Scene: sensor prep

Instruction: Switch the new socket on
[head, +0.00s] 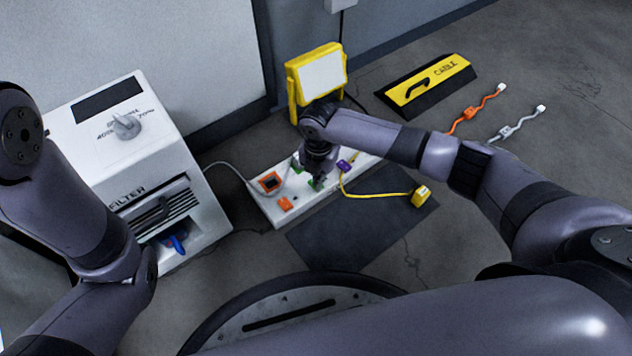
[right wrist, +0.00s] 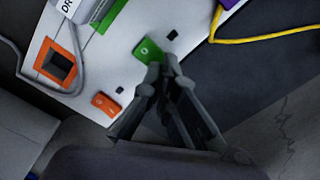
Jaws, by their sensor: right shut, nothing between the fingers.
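The white socket strip (head: 270,213) lies on the floor with orange, green and purple parts. The orange socket (right wrist: 56,64) looks empty, with an orange switch (right wrist: 105,104) beside it. A white plug (right wrist: 68,7) with a grey cord sits at the green socket frame (right wrist: 112,14), cut off by the wrist view's edge. The green switch (right wrist: 147,50) is right by my fingertips; I cannot tell whether they touch it. My right gripper (right wrist: 162,72) is shut and empty, pointing down over the strip; it also shows in the head view (head: 319,181). My left gripper is out of view.
A white filter box (head: 190,170) stands left of the strip, with a blue item (head: 178,242) in its opening. A yellow lamp (head: 292,84) stands behind the strip. A yellow cord with plug (head: 420,196) lies across the dark mat (head: 330,245). Orange (head: 473,113) and white cords lie at right.

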